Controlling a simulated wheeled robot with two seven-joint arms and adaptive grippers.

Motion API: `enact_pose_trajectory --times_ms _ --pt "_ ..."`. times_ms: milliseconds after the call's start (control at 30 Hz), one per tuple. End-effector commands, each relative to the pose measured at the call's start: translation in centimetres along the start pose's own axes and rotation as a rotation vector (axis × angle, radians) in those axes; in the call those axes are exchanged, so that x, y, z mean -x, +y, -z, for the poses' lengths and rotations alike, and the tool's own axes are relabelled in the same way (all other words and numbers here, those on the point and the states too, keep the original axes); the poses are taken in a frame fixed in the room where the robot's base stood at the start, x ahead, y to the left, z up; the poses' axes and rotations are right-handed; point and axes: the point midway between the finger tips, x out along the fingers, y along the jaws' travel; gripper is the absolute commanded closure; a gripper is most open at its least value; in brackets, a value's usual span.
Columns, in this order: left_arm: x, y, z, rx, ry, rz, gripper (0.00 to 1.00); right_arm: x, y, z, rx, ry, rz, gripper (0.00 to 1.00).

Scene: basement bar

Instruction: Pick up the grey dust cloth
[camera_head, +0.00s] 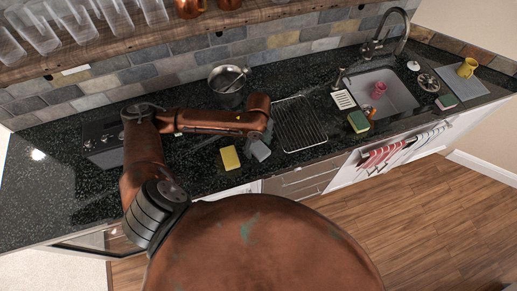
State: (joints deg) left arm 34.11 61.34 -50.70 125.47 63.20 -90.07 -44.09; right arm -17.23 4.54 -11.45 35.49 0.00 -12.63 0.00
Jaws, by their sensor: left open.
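The grey dust cloth (260,151) appears as a small grey piece on the dark speckled counter, right of a yellow cloth (230,158). My left arm reaches across the counter from the left. My left gripper (266,136) is open and points down just above the grey cloth's far edge. The copper wrist and dark fingers overlap the cloth's upper part, and I cannot tell whether they touch it. My right gripper is not in view.
A black wire rack (299,124) lies close to the gripper's right. A metal pot (228,84) stands behind the arm. A sink (382,94) is farther right, with a green-and-yellow sponge (358,122) at its front left. Glasses stand on a shelf (150,43) above.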

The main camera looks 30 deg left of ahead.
Motion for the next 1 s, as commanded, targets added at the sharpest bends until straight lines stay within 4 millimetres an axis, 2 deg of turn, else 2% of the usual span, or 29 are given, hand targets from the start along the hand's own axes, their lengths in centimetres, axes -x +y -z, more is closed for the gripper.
enact_pose_trajectory --times_ms 267,900,1000 --pt "-0.32 0.00 0.02 0.000 0.001 0.000 0.35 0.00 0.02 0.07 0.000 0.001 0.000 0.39" --pt "-0.28 -0.01 0.02 0.000 0.001 0.001 0.80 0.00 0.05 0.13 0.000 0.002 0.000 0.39" --pt "-0.27 -0.02 0.01 0.000 0.000 0.001 0.83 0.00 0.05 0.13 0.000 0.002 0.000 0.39"
